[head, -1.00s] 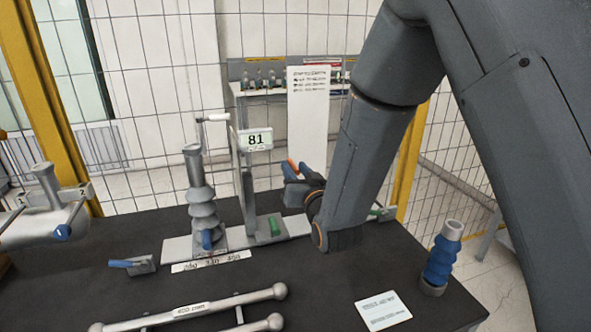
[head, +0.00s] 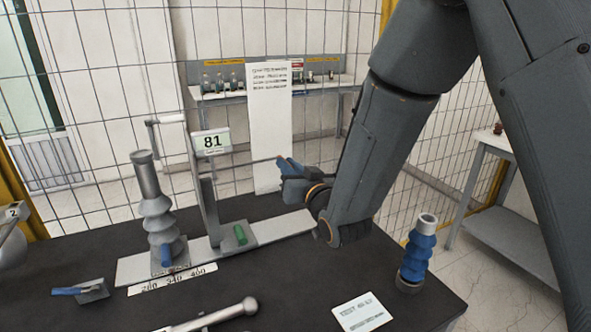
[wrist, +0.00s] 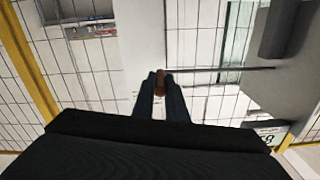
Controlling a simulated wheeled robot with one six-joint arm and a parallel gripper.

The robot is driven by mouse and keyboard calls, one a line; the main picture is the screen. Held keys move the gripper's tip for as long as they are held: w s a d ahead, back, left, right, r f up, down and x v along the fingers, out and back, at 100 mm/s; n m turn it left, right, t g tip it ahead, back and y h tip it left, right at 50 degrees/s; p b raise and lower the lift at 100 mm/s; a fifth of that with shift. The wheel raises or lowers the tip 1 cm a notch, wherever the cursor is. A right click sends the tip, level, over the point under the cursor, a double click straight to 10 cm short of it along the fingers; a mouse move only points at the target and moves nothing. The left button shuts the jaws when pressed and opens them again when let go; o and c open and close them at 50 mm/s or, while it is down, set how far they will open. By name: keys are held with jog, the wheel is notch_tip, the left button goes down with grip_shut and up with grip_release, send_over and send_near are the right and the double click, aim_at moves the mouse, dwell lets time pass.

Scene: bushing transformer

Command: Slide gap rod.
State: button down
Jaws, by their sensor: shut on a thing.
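My gripper (head: 288,168) is shut on the brown-orange end of the gap rod. In the wrist view the handle (wrist: 160,82) sits between the two blue fingertips (wrist: 160,78). The thin grey rod (wrist: 225,69) runs right from it to a grey block (wrist: 288,30). In the head view the rod (head: 262,160) runs left toward the upright post (head: 208,195), under the display reading 81 (head: 212,141). How deep the rod sits in the post is hidden.
A ribbed grey insulator (head: 157,215) stands left of the post on a light base plate (head: 275,228).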

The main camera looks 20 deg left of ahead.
jog(key=c, duration=1.8)
grip_release()
jog(key=shift+o, duration=0.2)
jog(key=shift+d, duration=0.1)
jog(key=b+v, duration=0.2)
jog(key=v, duration=0.5)
jog(key=shift+s+d, duration=0.15)
jog(key=shift+s, duration=0.15)
